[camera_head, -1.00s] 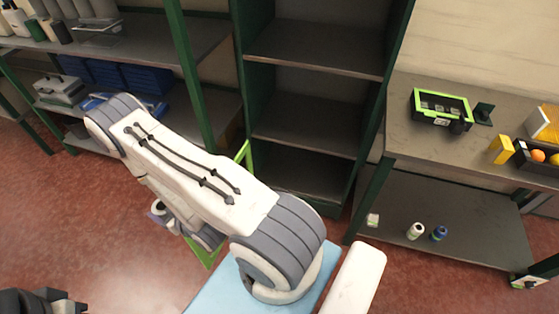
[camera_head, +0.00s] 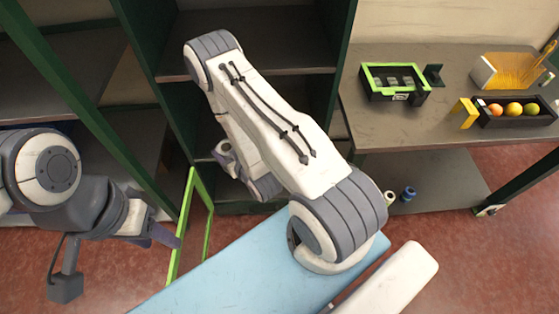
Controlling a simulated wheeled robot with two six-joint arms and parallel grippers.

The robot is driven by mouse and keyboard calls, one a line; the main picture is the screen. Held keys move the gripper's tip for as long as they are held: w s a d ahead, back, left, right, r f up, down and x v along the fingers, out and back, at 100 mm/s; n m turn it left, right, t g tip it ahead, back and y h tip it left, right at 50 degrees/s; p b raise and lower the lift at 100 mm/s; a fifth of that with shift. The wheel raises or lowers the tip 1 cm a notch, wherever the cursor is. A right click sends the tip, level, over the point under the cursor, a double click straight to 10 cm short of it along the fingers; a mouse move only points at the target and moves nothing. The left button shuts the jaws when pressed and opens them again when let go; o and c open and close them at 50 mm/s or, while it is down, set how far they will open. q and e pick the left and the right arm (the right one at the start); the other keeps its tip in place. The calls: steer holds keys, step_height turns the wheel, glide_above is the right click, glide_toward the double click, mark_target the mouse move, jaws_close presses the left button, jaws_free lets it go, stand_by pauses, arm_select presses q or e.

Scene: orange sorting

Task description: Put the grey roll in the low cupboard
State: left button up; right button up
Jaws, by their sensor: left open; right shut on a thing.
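My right arm reaches up and bends back down, and its forearm hides much of the gripper. My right gripper (camera_head: 226,158) is shut on the grey roll (camera_head: 222,147), of which only a small pale round end shows. It hangs in front of the dark green open-shelved cupboard (camera_head: 178,120), near its lower part. The cupboard's lowest level is mostly behind my arm. My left gripper (camera_head: 165,232) is open and empty at the left, close to a bright green upright frame (camera_head: 184,228). I cannot tell whether they touch.
A workbench (camera_head: 385,130) on the right holds a green-edged black box (camera_head: 395,98), a black tray of fruit (camera_head: 514,122) and a yellow block (camera_head: 462,113). Small bottles (camera_head: 408,194) stand on its lower shelf. More shelving (camera_head: 105,150) is at the left. Red floor is free at the lower right.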

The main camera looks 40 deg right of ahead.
steer(key=w+d+f+b, duration=0.1)
steer(key=w+f+b, duration=0.2)
steer(key=f+b, duration=0.95)
steer(key=w+d+f+b, duration=0.2)
steer(key=f+b, duration=0.5)
steer(key=b, duration=1)
steer(key=w+d+f+b, duration=0.1)
steer(key=w+f+b, duration=0.2)
steer(key=f+b, duration=0.9)
steer(key=d+f+m+h+b, duration=0.1)
steer(key=d+f+h+b, duration=0.1)
steer(key=d+f+b, duration=0.5)
steer(key=d+f+m+g+h+b, duration=0.1)
steer(key=d+f+m+b, duration=0.3)
steer(key=d, duration=0.6)
steer(key=d+f+n+h+b, duration=0.1)
steer(key=d+f+h+b, duration=0.1)
steer(key=d+f+b, duration=0.45)
steer(key=f+b, duration=0.1)
steer(key=f, duration=0.1)
steer(key=f+b, duration=0.3)
steer(key=d+f+b, duration=0.1)
steer(key=f+b, duration=0.1)
steer(key=shift+w+d+f, duration=0.15)
steer(key=shift+d+f, duration=0.15)
steer(key=shift+f, duration=0.1)
steer(key=shift+r, duration=0.2)
steer(key=shift+f, duration=0.2)
steer(key=o, duration=1.5)
